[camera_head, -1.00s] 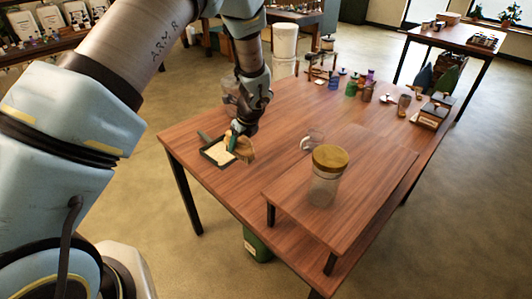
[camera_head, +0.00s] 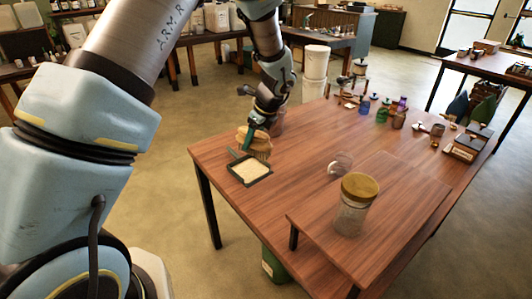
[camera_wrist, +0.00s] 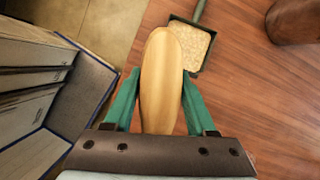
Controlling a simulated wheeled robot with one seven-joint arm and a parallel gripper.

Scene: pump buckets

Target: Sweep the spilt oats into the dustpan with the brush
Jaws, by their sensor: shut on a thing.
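The dark dustpan (camera_head: 264,180) lies on the near left part of the wooden table, its handle towards the upper left. Pale oats (camera_head: 248,170) cover its floor. My gripper (camera_head: 251,132) is shut on the wooden brush (camera_head: 258,147), just beyond the pan in the head view. In the wrist view the brush (camera_wrist: 161,80) sits between the teal fingers. The dustpan (camera_wrist: 193,68) with its oats shows beyond the brush at the upper right. The brush's bristles are hidden there. It seems held above the table; the exact gap cannot be told.
A lidded jar (camera_head: 353,210) stands on a raised wooden shelf (camera_head: 400,200) at the table's right, with a clear mug (camera_head: 340,163) beside it. Several small coloured bottles (camera_head: 383,112) stand at the back. The tabletop right of the dustpan is clear.

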